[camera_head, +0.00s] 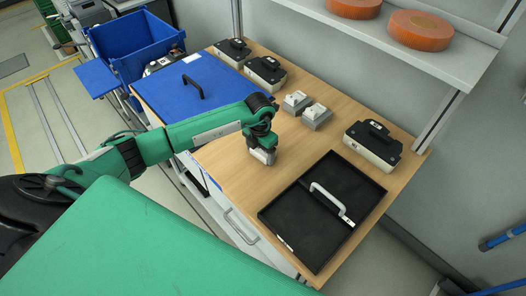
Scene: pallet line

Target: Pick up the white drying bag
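Two small white-and-grey items stand side by side on the wooden bench top, a left one (296,101) and a right one (316,115). They are too small to tell whether either is the white drying bag. My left gripper (264,160) hangs over the bench, pointing down, to the front left of these two items and apart from them. Its fingers are too small and foreshortened to show whether they are open. I see nothing held in it. My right gripper is not in view.
A black divided tray (285,243) with a light handle lies at the bench's front right. Black-and-white devices (374,145) stand along the back. A blue lid (188,92) with a black handle lies at left, near a blue crate (137,50). Orange discs (419,30) sit on the shelf.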

